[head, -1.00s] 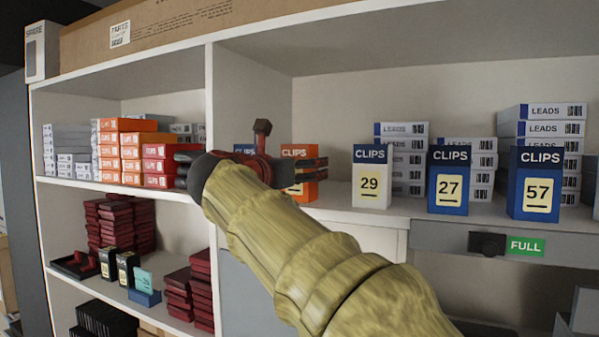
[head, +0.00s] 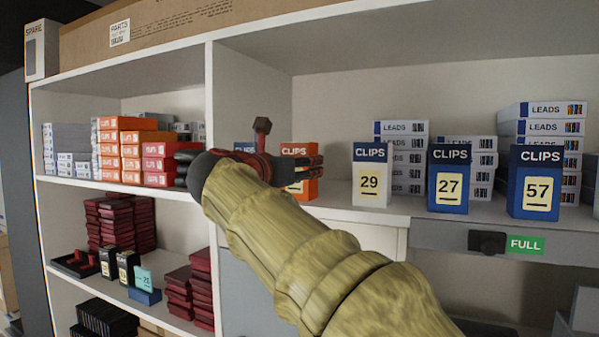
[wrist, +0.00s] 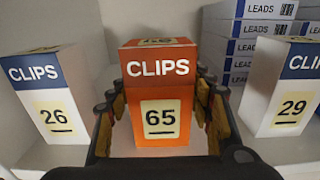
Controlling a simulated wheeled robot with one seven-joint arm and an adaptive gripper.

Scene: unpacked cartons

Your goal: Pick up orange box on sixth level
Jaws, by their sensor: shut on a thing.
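The orange CLIPS box (wrist: 158,72), with a cream label reading 65, stands upright in the middle of the wrist view. It also shows in the head view (head: 298,150), partly hidden by my gripper. My gripper (wrist: 160,105) has one finger along each side of the box and is shut on it.
White-and-blue CLIPS box 26 (wrist: 48,96) stands left of the orange box and box 29 (wrist: 288,90) right, both close. Stacked LEADS boxes (wrist: 245,50) stand behind. Blue boxes 27 (head: 450,185) and 57 (head: 535,185) are farther right. A white upright panel (head: 245,100) divides the shelves.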

